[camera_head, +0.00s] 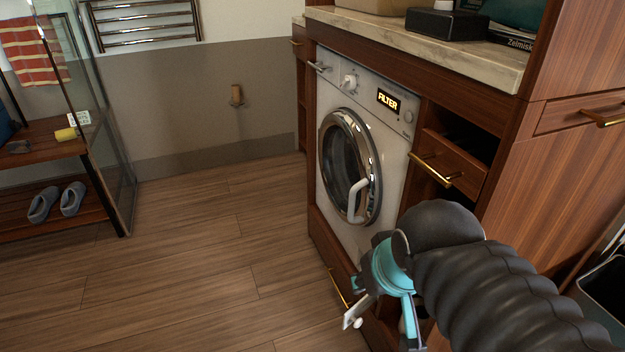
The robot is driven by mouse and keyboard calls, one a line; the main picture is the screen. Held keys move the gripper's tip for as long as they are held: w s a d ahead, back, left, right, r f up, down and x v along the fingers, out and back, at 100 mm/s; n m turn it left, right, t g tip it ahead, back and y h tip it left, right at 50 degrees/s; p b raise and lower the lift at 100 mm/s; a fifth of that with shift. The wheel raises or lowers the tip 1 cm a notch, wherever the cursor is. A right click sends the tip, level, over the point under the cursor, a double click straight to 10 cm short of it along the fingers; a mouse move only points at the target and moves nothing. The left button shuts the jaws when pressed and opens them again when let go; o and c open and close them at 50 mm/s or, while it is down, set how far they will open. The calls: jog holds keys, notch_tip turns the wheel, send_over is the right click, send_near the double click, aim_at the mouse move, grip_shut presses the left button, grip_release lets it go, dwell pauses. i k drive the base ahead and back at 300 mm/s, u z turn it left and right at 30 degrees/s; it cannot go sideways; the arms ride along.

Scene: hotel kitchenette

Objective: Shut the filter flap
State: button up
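The front-loading washing machine (393,152) stands built into the wooden counter, and its display (388,101) reads "FILTER" in lit letters. Its round glass door (349,166) looks shut. I cannot make out the filter flap; the lower right of the machine's front is hidden behind my arm and gripper. My gripper (354,319), with a teal body, is low in front of the machine's lower right part and the wooden panel below. Its fingers are small and seen at an angle, so I cannot tell whether they are open or touch anything.
A drawer with a brass handle (436,170) sticks out right of the machine. A low wooden panel with a brass handle (338,287) lies beneath it. The wooden floor (200,260) to the left is clear. A shelf with slippers (58,201) stands behind glass.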

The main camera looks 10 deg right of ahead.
aim_at(350, 315)
jog(key=z, duration=1.85)
jog(key=k, duration=0.75)
jog(key=u, duration=1.55)
